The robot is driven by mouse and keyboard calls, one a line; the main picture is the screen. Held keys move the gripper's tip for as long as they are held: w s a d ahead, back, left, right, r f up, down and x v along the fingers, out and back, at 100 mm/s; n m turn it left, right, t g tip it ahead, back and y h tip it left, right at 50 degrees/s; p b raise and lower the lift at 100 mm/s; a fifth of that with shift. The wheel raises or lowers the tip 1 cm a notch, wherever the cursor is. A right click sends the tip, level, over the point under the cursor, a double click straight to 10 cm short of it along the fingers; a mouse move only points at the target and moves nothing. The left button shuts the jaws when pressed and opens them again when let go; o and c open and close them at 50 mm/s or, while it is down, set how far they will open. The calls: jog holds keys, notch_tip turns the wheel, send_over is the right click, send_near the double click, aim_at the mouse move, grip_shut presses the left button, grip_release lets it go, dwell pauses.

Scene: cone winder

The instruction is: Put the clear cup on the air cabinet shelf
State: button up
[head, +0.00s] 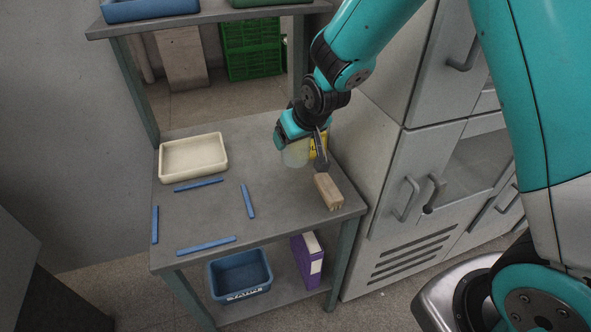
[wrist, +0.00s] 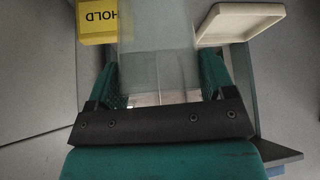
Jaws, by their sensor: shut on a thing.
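The clear cup (head: 294,154) is pale and see-through, and hangs below my gripper (head: 303,143) at the right back of the table. In the wrist view the cup (wrist: 160,45) stands between the two teal fingers of my gripper (wrist: 160,78), which is shut on it. Whether the cup touches the tabletop cannot be told. The grey cabinet (head: 400,175) stands right of the table, with handles, a vent grille and a dark window-like panel. Which part is the air cabinet shelf is not clear.
A yellow HOLD block (wrist: 98,22) is close beside the cup. A wooden block (head: 328,191) lies at the table's right edge. A cream tray (head: 194,178) sits at the left back. Blue strips (head: 248,201) mark the middle. A blue bin (head: 240,297) and purple binder (head: 307,262) are below.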

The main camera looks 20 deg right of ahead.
notch_tip(320, 180, down, 12)
jog(key=shift+p, duration=0.55)
jog(key=shift+f, duration=0.2)
jog(key=o, duration=0.9)
jog(key=shift+r, duration=0.1)
